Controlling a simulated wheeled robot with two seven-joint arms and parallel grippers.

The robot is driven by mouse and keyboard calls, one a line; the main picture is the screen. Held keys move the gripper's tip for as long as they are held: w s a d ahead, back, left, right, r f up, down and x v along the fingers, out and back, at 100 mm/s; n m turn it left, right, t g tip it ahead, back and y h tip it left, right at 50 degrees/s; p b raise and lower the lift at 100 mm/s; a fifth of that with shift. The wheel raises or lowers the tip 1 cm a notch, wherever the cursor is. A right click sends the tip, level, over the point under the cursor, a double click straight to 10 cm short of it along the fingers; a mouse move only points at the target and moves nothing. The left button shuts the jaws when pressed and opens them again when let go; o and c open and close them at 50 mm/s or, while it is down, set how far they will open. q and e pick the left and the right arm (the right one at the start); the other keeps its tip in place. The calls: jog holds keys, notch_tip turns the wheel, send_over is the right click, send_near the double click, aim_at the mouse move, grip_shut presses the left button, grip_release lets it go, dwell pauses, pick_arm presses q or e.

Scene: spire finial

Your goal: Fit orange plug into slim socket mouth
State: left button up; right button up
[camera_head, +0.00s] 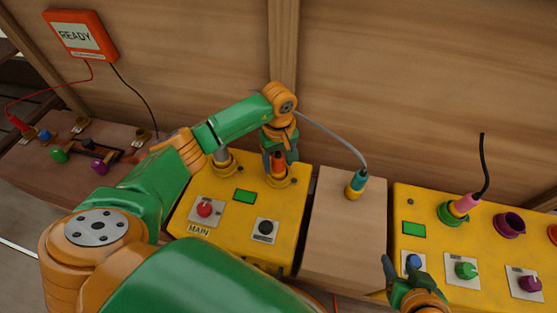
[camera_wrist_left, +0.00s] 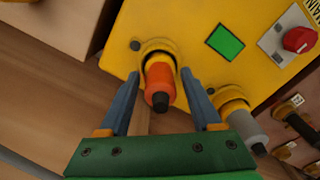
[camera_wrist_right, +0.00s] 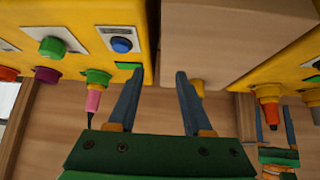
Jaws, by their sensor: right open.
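The orange plug (camera_head: 278,163) with a black rear end stands in a yellow round socket mouth (camera_head: 277,179) on the left yellow box. The left wrist view shows the plug (camera_wrist_left: 160,80) and the socket rim (camera_wrist_left: 150,46); how deep it sits I cannot tell. My left gripper (camera_head: 280,150) is open, its fingers (camera_wrist_left: 160,75) on either side of the plug with small gaps. The right wrist view also shows the plug (camera_wrist_right: 268,105). My right gripper (camera_wrist_right: 159,72) is open and empty, in front of the right yellow box. I cannot tell which socket is the slim one.
A grey plug (camera_wrist_left: 246,128) stands in the neighbouring socket. A teal-and-yellow plug (camera_head: 356,183) with a grey cable stands on the wooden block (camera_head: 343,225). A pink plug (camera_head: 465,204) is in a green socket on the right box (camera_head: 420,262). An orange READY sign (camera_head: 80,36) hangs behind.

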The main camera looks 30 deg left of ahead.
dwell(0.3)
pick_arm(q)
notch_tip(320, 180, up, 3)
jog(key=shift+f+p, duration=0.15)
jog(key=shift+p, duration=0.5)
pick_arm(e)
jog(key=s+d+f+g, duration=0.2)
jog(key=s+f+g, duration=0.15)
jog(key=s, duration=0.35)
pick_arm(q)
notch_tip(320, 180, up, 9)
jog(key=p, duration=0.3)
jog(key=shift+f, duration=0.1)
jog(key=shift+r, duration=0.3)
pick_arm(e)
notch_tip(320, 180, down, 7)
jog(key=g+h, duration=0.1)
jog(key=shift+s+f, duration=0.15)
jog(key=shift+g, duration=0.25)
